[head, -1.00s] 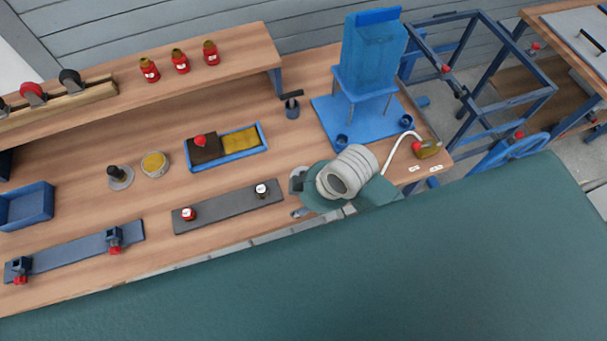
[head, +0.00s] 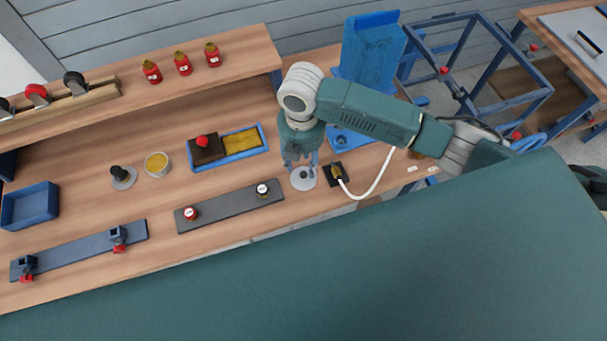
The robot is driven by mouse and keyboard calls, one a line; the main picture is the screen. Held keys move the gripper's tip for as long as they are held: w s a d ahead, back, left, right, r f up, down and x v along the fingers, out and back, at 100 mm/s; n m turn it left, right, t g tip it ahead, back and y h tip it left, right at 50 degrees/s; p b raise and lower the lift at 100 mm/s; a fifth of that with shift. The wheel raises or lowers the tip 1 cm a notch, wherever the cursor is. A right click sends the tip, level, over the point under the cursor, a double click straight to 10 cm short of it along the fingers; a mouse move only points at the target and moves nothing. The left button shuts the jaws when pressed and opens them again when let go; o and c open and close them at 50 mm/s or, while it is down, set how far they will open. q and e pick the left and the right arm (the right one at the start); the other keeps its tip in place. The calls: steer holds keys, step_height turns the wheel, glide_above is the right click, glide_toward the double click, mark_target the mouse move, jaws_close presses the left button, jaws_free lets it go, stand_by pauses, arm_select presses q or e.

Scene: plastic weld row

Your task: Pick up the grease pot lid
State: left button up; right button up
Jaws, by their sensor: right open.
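A flat grey round disc with a dark knob (head: 302,180) lies on the bench right under my right gripper (head: 302,164). It looks like a lid. The gripper points down with its fingers apart, close above or around the knob; I cannot tell whether they touch it. The grease pot (head: 156,165), open with yellow grease inside, stands farther left. Beside it is another grey disc with a taller black knob (head: 122,177), so I cannot be sure which disc is the pot's lid. My left gripper is out of view.
A dark pad (head: 335,173) with a white hose (head: 374,184) lies just right of the gripper. A grey strip with two small jars (head: 228,205) is to its left. A blue tray (head: 262,147) and a blue stand (head: 370,50) are behind.

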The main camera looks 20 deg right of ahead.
mark_target(304, 173)
steer(key=shift+f, duration=0.7)
steer(key=shift+d+f+p, duration=0.1)
steer(key=shift+f+p, duration=0.25)
steer(key=shift+p, duration=0.05)
steer(key=f, duration=0.1)
steer(key=f+p, duration=0.1)
steer(key=f, duration=0.1)
steer(key=shift+w+d+f, duration=0.15)
steer(key=shift+w+f, duration=0.05)
steer(key=shift+f, duration=0.55)
jaws_close()
